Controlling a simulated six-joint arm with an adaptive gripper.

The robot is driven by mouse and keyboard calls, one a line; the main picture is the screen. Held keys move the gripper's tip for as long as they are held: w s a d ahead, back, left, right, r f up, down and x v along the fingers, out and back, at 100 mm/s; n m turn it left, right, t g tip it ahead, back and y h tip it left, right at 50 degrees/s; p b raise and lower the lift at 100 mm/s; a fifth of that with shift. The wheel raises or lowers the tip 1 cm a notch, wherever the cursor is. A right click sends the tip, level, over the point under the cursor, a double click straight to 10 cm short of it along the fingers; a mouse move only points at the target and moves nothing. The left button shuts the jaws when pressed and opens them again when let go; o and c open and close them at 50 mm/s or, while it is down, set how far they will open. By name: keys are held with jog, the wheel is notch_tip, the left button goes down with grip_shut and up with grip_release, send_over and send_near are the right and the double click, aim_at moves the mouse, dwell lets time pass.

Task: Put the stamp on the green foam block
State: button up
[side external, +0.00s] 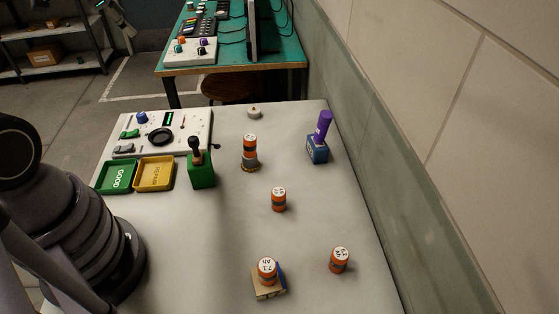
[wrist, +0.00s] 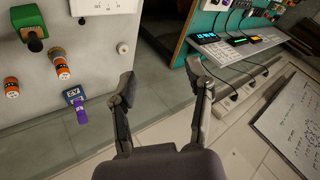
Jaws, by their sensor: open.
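The green foam block (side external: 202,174) stands on the bench right of the two trays in the side view. A stamp with a dark, round-topped handle (side external: 195,148) appears to stand upright on it; its lower end is hard to make out. In the wrist view the green block (wrist: 36,45) is at the upper left, with the dark stamp (wrist: 27,17) over it. My gripper (wrist: 165,88) is open and empty in the wrist view, its fingers wide apart and clear of the block and stamp. The gripper is out of frame in the side view.
A purple object stands on a blue block (side external: 317,153) at the right. Orange cylinders (side external: 279,199) stand around the bench, one on a tan block (side external: 268,292). Green (side external: 115,177) and yellow (side external: 154,174) trays lie left, before a white control panel (side external: 195,122). The bench middle is mostly clear.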

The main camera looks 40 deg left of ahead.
jog(key=s+d+r+n+h, duration=0.2)
jog(key=s+d, duration=0.5)
jog(key=s+d+r+n+g+h, duration=0.1)
jog(key=s+d+r+h, duration=0.1)
jog(key=s+d, duration=0.5)
jog(key=shift+r+n, duration=0.4)
jog(key=shift+r, duration=0.05)
